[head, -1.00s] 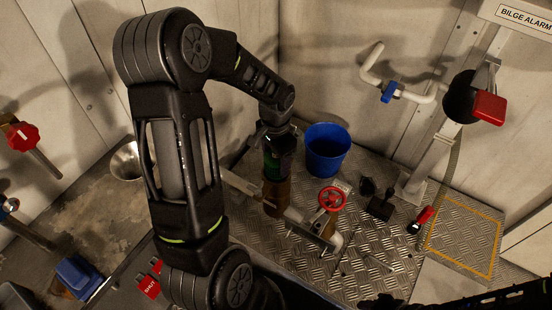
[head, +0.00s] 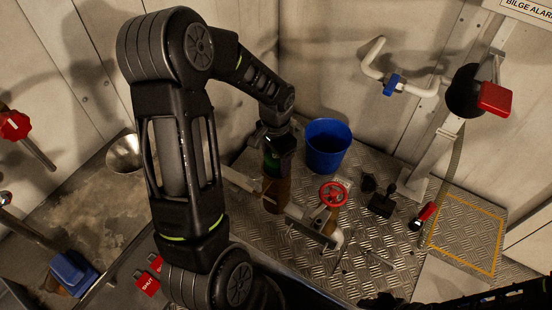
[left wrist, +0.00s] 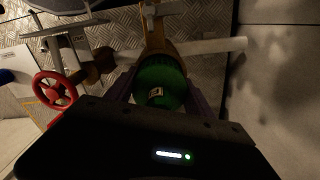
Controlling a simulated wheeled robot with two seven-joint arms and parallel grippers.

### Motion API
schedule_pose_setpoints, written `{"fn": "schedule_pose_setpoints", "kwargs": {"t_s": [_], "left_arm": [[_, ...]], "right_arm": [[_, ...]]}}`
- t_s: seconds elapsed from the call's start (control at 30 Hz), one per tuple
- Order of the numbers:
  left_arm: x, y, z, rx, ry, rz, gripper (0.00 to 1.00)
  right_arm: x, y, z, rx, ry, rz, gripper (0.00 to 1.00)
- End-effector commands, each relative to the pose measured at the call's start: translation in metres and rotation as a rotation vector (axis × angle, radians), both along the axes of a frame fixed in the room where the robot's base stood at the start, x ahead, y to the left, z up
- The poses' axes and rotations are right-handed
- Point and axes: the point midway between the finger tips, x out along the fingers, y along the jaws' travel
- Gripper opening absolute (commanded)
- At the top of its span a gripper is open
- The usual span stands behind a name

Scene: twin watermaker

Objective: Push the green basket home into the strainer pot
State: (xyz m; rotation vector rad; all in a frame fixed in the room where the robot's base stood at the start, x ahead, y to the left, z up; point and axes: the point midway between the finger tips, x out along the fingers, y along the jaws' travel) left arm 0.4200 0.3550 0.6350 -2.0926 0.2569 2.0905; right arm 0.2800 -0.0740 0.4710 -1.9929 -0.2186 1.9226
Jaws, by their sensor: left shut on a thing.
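The green basket (head: 271,165) is under my left gripper (head: 272,152), at the mouth of the brown strainer pot (head: 276,197). My left gripper points down and is shut on the basket. In the left wrist view the basket's rounded green top (left wrist: 158,78), with a small pale label, sits between the two fingers. The amber-brown pot wall (left wrist: 153,38) shows beyond it. The lower part of the basket is hidden, and I cannot tell how deep it sits. A dark arm end of mine (head: 382,302) shows at the bottom right; its jaws cannot be made out.
A red valve wheel (head: 333,194) and pale pipework stand close right of the pot. A blue bucket (head: 327,147) stands behind. Small dark items and a red-ended object (head: 427,212) lie on the plate floor to the right. The yellow-outlined floor area is clear.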

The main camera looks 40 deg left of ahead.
Motion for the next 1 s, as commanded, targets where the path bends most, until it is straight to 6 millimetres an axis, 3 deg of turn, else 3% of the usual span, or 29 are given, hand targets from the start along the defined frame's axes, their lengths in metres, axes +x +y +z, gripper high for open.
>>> {"fn": "schedule_pose_setpoints", "kwargs": {"t_s": [0.2,0.23,0.5,0.83,1.0], "left_arm": [[0.000,0.000,-0.007,0.000,0.000,0.000,0.32],[0.000,0.000,-0.006,0.000,0.000,0.000,0.63],[0.000,0.000,-0.006,0.000,0.000,0.000,0.85],[0.000,0.000,-0.003,0.000,0.000,0.000,0.87],[0.001,0.000,0.014,0.001,-0.002,0.001,0.87]], "right_arm": [[0.000,0.000,-0.005,0.000,0.000,0.000,0.36],[0.000,0.000,-0.004,0.000,0.000,0.000,0.36],[0.000,0.000,-0.004,0.000,0.000,0.000,0.36],[0.000,0.000,-0.004,0.000,0.000,0.000,0.36],[0.000,0.000,0.000,0.000,0.000,0.000,0.36]]}}
